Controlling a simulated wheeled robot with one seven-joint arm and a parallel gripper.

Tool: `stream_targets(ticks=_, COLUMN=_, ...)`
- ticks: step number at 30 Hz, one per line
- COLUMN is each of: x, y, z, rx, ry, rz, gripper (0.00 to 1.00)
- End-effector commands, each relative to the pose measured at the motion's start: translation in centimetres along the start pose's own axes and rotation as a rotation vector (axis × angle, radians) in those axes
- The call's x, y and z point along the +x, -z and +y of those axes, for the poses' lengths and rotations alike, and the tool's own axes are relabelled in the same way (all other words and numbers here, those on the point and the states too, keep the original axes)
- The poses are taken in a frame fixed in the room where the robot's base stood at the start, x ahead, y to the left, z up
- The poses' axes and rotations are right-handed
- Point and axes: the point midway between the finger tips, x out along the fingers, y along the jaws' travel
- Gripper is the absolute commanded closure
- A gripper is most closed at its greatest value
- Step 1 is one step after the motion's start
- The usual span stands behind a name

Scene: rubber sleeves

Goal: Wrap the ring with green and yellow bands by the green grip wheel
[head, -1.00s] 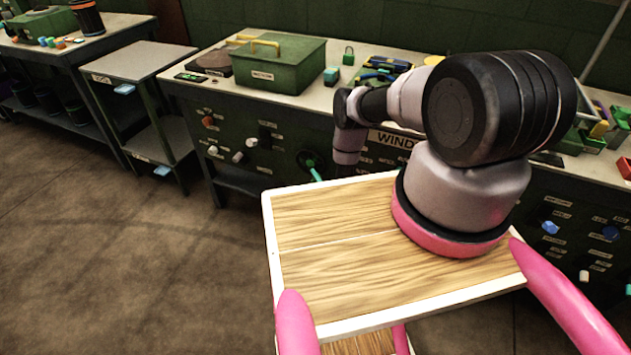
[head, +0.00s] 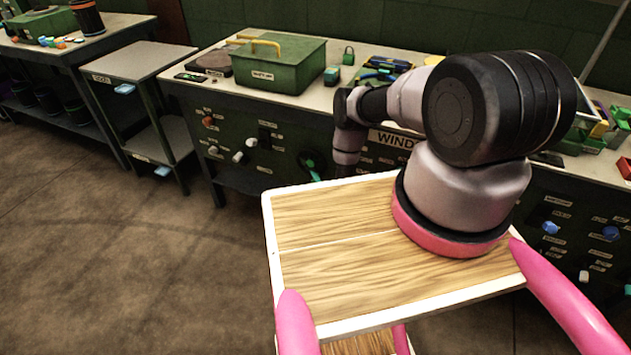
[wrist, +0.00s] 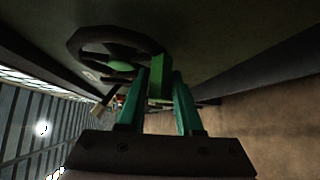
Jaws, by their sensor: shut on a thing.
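In the wrist view the dark wheel (wrist: 115,45) is mounted on the dark bench front, and a green grip (wrist: 160,87) stands out from its rim. My gripper (wrist: 160,92) has its two teal fingers on either side of this grip and is shut on it. In the head view the wheel (head: 308,160) shows small on the bench front, left of my arm's end. A green piece beside it is too small to tell as grip or finger. I cannot make out a ring with green and yellow bands in either view.
The bench top (head: 318,95) carries a green toolbox (head: 278,66), a small green padlock (head: 348,55) and loose tools. Knobs line the bench front. A grey cart (head: 140,60) stands to the left. The brown floor (head: 120,240) at left is clear.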

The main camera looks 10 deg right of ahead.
Motion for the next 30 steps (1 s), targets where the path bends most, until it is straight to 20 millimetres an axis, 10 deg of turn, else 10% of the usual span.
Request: stream_targets(ticks=30, x=0.20, y=0.45, z=-0.49, rx=0.066, ry=-0.065, rz=0.000, gripper=1.00)
